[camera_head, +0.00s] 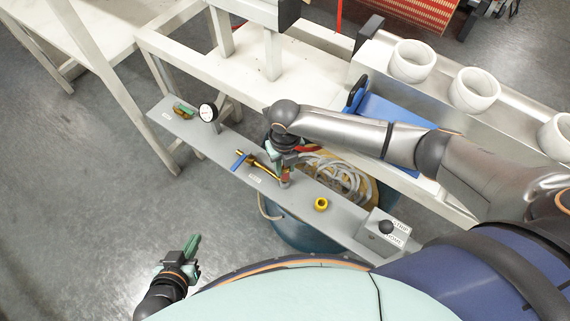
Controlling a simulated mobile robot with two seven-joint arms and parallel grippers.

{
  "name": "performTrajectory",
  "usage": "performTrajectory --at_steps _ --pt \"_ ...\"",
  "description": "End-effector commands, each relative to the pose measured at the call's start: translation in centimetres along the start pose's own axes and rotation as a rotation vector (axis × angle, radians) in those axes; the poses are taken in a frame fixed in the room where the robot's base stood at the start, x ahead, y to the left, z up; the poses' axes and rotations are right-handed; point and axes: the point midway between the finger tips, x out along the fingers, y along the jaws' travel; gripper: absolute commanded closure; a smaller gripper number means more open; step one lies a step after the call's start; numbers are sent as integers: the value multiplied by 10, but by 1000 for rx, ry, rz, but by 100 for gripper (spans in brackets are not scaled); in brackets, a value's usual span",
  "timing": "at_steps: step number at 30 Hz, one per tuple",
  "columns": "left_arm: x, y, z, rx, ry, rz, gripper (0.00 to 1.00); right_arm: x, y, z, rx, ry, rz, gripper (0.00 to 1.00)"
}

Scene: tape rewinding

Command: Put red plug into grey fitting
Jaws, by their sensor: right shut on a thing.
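My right gripper (280,160) reaches down over the middle of the narrow grey panel. It is shut on the red plug (286,174), which shows as a small red piece below the fingers. The grey fitting (284,184) is a small upright piece on the panel directly under the plug. The plug and fitting look lined up, but I cannot tell how deep the plug sits. My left gripper (192,248) is low at the left, away from the panel and empty. Its teal fingers overlap, so their opening is unclear.
The grey panel (220,150) carries a gauge (208,112), a brass valve with blue handle (240,161), a yellow ring (321,204) and a box with a black knob (386,227). A drum with coiled hose (343,178) stands behind. White cups (412,61) are at upper right.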

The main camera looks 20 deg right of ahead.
Motion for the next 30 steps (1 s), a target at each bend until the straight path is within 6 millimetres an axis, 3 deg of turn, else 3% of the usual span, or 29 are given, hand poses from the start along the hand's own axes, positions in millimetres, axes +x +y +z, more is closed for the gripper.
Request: performTrajectory --at_steps 30 --pt "7 -1 8 0 0 0 100 19 0 0 -1 0 0 100"
